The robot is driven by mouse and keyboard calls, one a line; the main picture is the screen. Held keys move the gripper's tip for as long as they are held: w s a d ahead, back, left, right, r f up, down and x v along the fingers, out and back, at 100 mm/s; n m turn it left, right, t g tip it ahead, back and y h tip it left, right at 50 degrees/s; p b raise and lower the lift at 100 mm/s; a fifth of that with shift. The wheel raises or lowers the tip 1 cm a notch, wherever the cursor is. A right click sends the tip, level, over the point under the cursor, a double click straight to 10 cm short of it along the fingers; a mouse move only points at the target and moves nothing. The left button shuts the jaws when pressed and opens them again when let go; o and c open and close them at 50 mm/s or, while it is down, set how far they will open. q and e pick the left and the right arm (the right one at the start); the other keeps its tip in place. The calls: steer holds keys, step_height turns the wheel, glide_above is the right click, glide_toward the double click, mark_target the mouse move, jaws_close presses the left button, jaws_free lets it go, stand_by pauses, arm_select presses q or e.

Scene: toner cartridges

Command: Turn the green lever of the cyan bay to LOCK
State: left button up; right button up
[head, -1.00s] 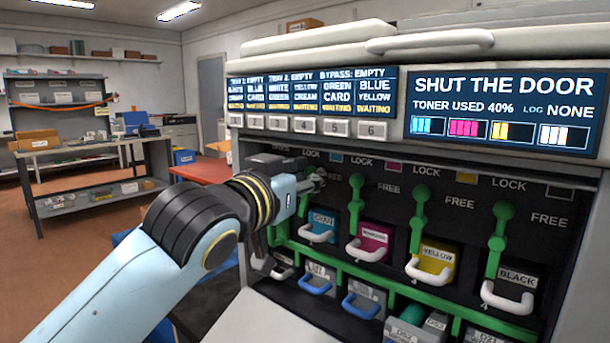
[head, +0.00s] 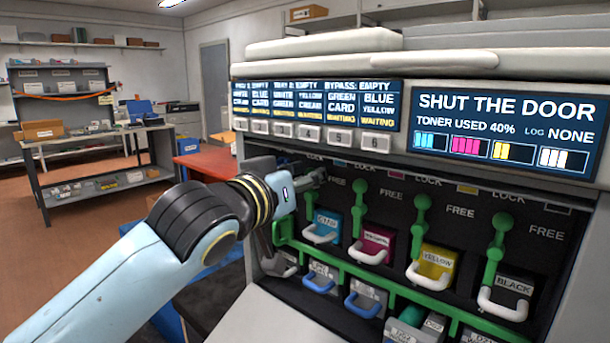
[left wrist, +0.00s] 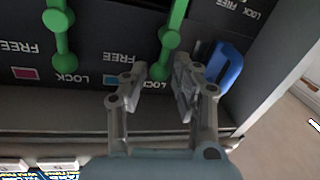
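The cyan bay's green lever (left wrist: 168,42) stands near upright on the dark panel in the left wrist view, which looks upside down. Its knob end is by the LOCK word, beside the small cyan square (left wrist: 111,79). My left gripper (left wrist: 158,84) is open, with one finger on each side of the knob end and gaps visible. In the head view the left gripper (head: 316,178) is in front of the lever's upper part; only its lower part (head: 309,207) shows, above the cyan cartridge (head: 326,222). My right gripper is not in view.
The magenta lever (head: 359,205), yellow lever (head: 421,222) and black lever (head: 498,240) stand to the right, all upright. A green rail (head: 385,282) runs below the cartridges. A blue handle (left wrist: 226,68) is close beside the right finger. The display (head: 505,130) reads SHUT THE DOOR.

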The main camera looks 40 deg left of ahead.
arm_select(q)
steer(key=shift+s, duration=0.1)
steer(key=s, duration=0.7)
steer(key=shift+s+d+r, duration=0.15)
steer(key=shift+d, duration=0.25)
